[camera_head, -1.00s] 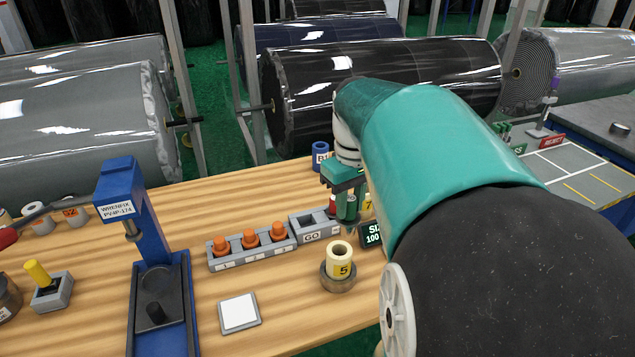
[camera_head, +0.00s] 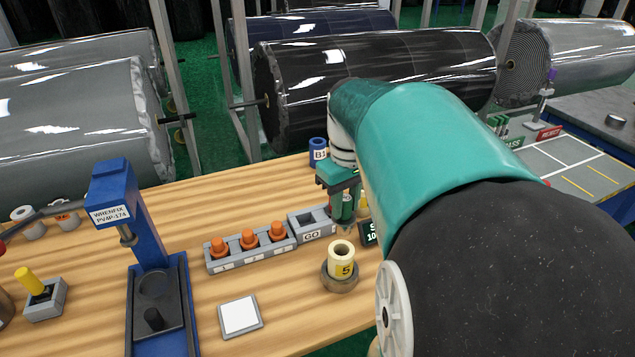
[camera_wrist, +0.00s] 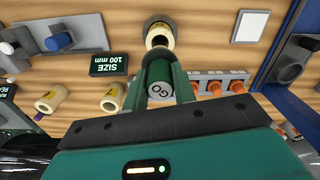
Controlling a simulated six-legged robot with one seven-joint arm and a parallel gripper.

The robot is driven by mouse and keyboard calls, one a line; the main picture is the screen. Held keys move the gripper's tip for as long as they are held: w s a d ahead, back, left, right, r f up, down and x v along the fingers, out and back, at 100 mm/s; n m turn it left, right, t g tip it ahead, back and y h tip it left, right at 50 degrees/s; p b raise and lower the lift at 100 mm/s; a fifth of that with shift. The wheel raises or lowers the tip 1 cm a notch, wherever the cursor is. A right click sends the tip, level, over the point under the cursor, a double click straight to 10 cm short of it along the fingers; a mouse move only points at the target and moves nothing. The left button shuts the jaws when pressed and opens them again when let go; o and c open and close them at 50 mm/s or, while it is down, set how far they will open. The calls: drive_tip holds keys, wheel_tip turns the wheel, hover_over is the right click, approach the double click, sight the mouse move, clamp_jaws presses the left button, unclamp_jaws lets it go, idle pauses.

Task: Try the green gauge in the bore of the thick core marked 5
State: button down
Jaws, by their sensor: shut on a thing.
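The thick cream core marked 5 (camera_head: 345,269) stands upright in a round brown holder (camera_head: 340,284), its bore facing up. In the wrist view the core (camera_wrist: 159,38) is just beyond the fingertips. My gripper (camera_head: 342,208) is shut on the green gauge, whose round end marked GO (camera_wrist: 158,90) shows between the fingers (camera_wrist: 160,85). The gauge is held above the table, behind the core in the head view and apart from it. The grey GO stand (camera_head: 322,234) has an empty square socket.
A grey rack with several orange plugs (camera_head: 249,240) stands left of the core. A blue press (camera_head: 150,270) and white pad (camera_head: 240,314) are further left. A black size display (camera_wrist: 109,65) and loose cores (camera_wrist: 52,98) lie near my gripper. Bare wood surrounds the holder.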

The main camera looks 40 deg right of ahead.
sight(343, 232)
drive_tip(key=shift+f, duration=2.55)
drive_tip(key=shift+f, duration=1.8)
drive_tip(key=shift+r, duration=0.15)
idle(0.7)
drive_tip(key=shift+r, duration=3.4)
